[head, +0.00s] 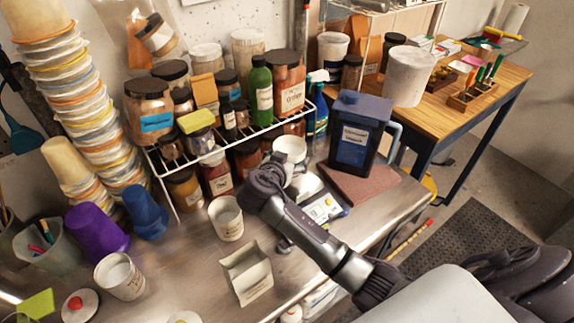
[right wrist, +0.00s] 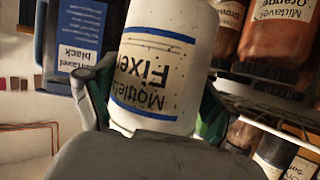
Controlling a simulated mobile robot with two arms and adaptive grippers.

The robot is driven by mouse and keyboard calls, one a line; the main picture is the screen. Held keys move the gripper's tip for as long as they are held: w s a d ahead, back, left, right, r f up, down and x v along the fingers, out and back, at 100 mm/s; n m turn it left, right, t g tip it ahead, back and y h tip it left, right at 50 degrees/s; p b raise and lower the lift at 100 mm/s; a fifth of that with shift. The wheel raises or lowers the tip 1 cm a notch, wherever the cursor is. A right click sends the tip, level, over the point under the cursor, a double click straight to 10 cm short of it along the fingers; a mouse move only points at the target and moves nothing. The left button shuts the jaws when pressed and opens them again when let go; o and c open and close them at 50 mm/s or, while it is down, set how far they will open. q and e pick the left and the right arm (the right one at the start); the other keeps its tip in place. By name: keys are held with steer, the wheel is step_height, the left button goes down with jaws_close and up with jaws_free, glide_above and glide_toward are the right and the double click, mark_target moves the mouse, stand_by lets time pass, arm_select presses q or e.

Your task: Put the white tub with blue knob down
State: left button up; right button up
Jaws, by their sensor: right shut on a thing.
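My right gripper (head: 276,172) reaches in over the metal bench from the lower right and is shut on a white tub (head: 290,150). In the right wrist view the tub (right wrist: 165,62) stands between the two fingers. No blue knob shows in either view. In the head view the tub is partly hidden by my gripper and sits in front of the wire rack's jars. I cannot tell whether it touches anything below. My left gripper is not in view.
A dark blue container (head: 357,135) stands on a reddish-brown mat (head: 370,183) right of the tub. A small scale (head: 322,209) is beside my wrist. A white cup (head: 226,218) and an open beige carton (head: 247,272) stand to the left. Bare bench lies around them.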

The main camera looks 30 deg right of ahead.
steer(key=shift+w+a+f, duration=0.1)
steer(key=shift+w, duration=0.15)
step_height(320, 180, down, 3)
steer(key=shift+f+p, duration=0.1)
steer(key=shift+p, duration=0.7)
steer(key=shift+f, duration=0.6)
steer(key=o, duration=1.2)
steer(key=shift+s, duration=0.1)
